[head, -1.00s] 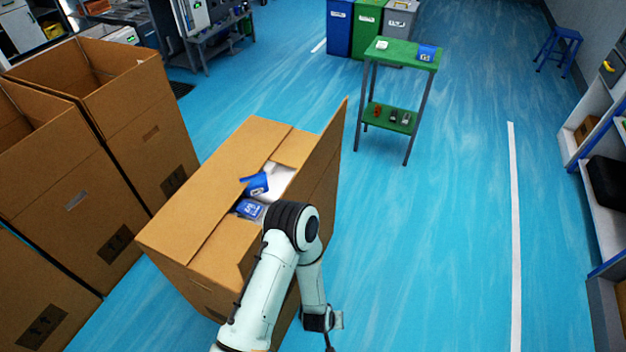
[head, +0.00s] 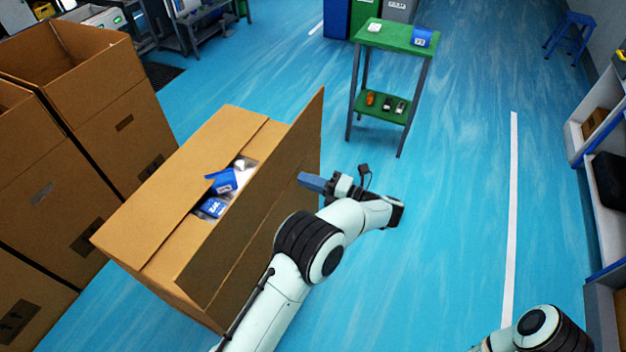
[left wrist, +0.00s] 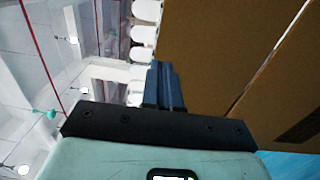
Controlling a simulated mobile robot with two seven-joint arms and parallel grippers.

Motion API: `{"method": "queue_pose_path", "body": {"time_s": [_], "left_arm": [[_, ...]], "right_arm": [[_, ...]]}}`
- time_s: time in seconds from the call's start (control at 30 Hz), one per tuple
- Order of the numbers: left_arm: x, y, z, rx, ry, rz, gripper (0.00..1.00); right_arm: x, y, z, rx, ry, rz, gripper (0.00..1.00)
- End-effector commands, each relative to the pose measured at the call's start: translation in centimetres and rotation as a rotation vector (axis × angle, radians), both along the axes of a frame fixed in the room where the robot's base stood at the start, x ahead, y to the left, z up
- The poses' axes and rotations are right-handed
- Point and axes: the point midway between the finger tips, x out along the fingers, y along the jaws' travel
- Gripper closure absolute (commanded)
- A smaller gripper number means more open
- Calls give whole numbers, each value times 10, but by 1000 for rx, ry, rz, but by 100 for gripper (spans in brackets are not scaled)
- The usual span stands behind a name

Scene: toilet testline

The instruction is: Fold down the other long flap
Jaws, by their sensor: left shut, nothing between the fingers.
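The cardboard box (head: 150,262) stands on the floor at centre left. Its right long flap (head: 262,200) stands up, tilted a little outward, and its left long flap (head: 172,180) lies folded down. Blue and white items (head: 222,181) show in the gap between the flaps. My left gripper (head: 303,179) is shut and empty, at the outer side of the upright flap; I cannot tell whether it touches. In the left wrist view the shut blue fingers (left wrist: 164,88) point at brown cardboard (left wrist: 215,50). Part of my right arm shows at bottom right, but its gripper is out of view.
Open tall boxes (head: 95,80) stand to the left, close to the task box. A green-topped stand (head: 395,38) with small items is behind. Shelves (head: 600,180) line the right edge.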

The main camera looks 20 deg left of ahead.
Motion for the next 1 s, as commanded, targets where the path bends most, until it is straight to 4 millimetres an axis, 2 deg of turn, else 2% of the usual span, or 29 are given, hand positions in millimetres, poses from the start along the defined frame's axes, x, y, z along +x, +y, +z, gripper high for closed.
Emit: {"method": "queue_pose_path", "body": {"time_s": [0.03,0.2,0.43,0.63,1.0], "left_arm": [[1,13,3,1,0,3,100],[4,50,4,1,1,3,100],[7,85,5,0,1,0,100],[8,97,4,0,1,-3,100],[8,99,4,-2,1,-3,100]], "right_arm": [[2,0,4,0,-2,0,12],[6,0,12,0,-8,0,12],[12,0,22,0,-14,0,12],[14,0,25,0,-17,0,12],[14,0,24,0,-16,0,12]]}}
